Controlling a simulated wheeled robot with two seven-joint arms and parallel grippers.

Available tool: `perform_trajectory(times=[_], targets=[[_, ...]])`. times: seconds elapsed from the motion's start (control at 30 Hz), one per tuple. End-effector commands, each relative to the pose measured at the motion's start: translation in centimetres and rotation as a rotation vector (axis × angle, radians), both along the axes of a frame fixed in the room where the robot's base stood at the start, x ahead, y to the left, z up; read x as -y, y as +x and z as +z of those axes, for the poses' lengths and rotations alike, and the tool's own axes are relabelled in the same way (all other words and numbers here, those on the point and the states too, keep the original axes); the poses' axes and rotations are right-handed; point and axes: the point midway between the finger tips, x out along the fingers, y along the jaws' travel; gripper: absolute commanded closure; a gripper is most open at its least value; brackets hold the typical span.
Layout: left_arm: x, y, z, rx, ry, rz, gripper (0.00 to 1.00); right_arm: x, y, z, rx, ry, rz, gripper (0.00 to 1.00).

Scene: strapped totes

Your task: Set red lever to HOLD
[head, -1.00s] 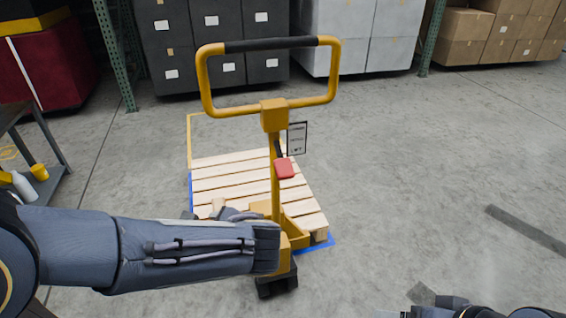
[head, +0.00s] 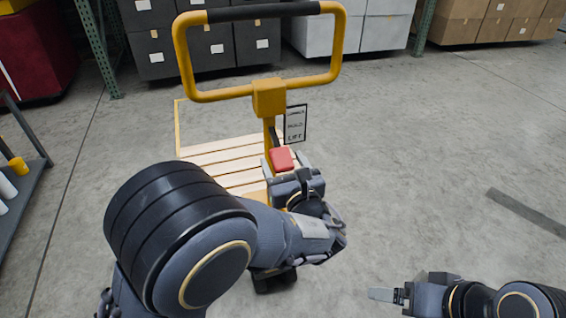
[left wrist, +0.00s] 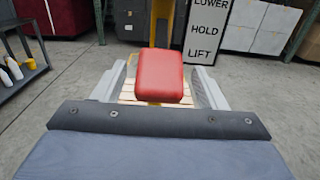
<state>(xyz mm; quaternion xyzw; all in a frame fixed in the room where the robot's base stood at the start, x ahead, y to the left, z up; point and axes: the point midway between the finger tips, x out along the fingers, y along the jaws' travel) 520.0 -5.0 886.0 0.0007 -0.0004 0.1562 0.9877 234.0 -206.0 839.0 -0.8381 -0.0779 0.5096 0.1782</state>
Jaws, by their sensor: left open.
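The red lever's block-shaped handle (head: 281,159) sits on the yellow pallet jack's upright post, just below a sign (head: 295,124). In the left wrist view the sign (left wrist: 208,30) reads LOWER, HOLD, LIFT from top to bottom. My left gripper (head: 286,170) is open at the lever. In the left wrist view its two grey fingers stand on either side of the red handle (left wrist: 160,78), with visible gaps. Which setting the lever is at, I cannot tell. My right gripper (head: 386,295) is low at the right, away from the jack; its jaw opening is unclear.
The jack's looped yellow handle (head: 335,50) rises above the lever. A wooden pallet (head: 215,165) lies behind the post. A dark shelf (head: 25,190) with bottles stands at the left. Stacked totes and boxes line the back. The floor at the right is mostly clear.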

Motion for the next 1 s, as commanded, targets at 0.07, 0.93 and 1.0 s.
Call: perform_trajectory(times=[0.07, 0.93, 1.0], targets=[[-0.1, 0.4, 0.0, -0.001, 0.0, 0.001, 0.35, 0.0, 0.0, 0.0, 0.0, 0.0, 0.0, 0.15], [-0.2, 0.4, 0.3, -0.01, -0.005, 0.001, 0.97, 0.0, 0.0, 0.5, 0.0, 0.0, 0.0, 0.15], [-0.2, 0.4, 0.9, -0.032, -0.012, 0.001, 0.97, 0.0, 0.0, 1.5, 0.0, 0.0, 0.0, 0.15]])
